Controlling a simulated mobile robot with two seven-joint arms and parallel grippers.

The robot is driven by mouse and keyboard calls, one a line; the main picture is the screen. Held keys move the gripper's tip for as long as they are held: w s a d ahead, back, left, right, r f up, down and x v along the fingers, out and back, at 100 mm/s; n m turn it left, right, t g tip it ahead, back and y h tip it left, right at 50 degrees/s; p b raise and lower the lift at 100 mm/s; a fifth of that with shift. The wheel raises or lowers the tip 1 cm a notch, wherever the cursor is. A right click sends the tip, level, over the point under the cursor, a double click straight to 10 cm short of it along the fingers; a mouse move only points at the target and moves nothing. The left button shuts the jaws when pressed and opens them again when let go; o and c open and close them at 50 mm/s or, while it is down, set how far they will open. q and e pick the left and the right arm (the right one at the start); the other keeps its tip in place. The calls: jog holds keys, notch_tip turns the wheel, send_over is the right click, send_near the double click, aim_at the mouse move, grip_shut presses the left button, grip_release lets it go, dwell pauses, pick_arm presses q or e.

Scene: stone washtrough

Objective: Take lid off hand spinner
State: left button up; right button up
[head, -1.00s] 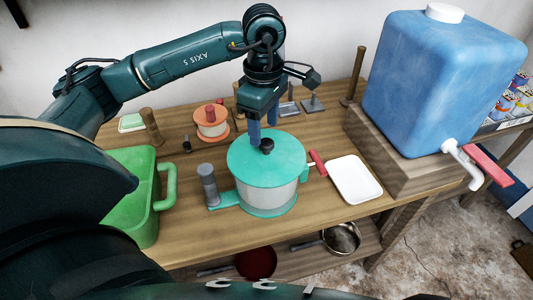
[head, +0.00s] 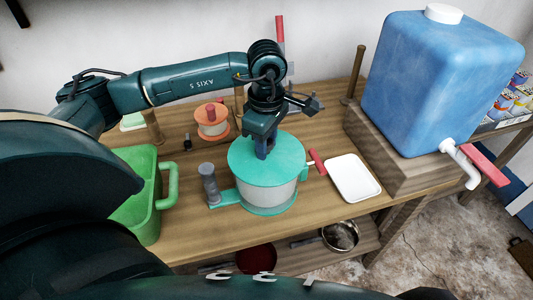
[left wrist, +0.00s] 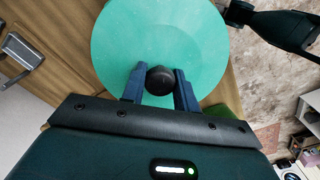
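The hand spinner (head: 265,196) stands on the table, a white bowl with a teal base, a grey post at its left and a red crank at its right. Its round teal lid (head: 285,152) is on top. The lid also fills the upper middle of the left wrist view (left wrist: 150,30). My left gripper (head: 265,150) points down at the lid's middle. In the left wrist view its blue fingers stand on either side of the black knob (left wrist: 160,79); whether they press on it is unclear. The arm hides the knob in the head view. My right gripper is out of view.
A green tub (head: 170,187) stands at the left, and a white tray (head: 352,178) lies right of the spinner. A blue water container (head: 435,85) stands on a wooden block at the right. An orange-rimmed spool (head: 211,125) sits behind. Pans rest on the lower shelf.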

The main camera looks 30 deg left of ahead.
pick_arm(q)
jog(key=c, duration=0.5)
jog(key=shift+o, duration=0.2)
jog(key=shift+r, duration=0.1)
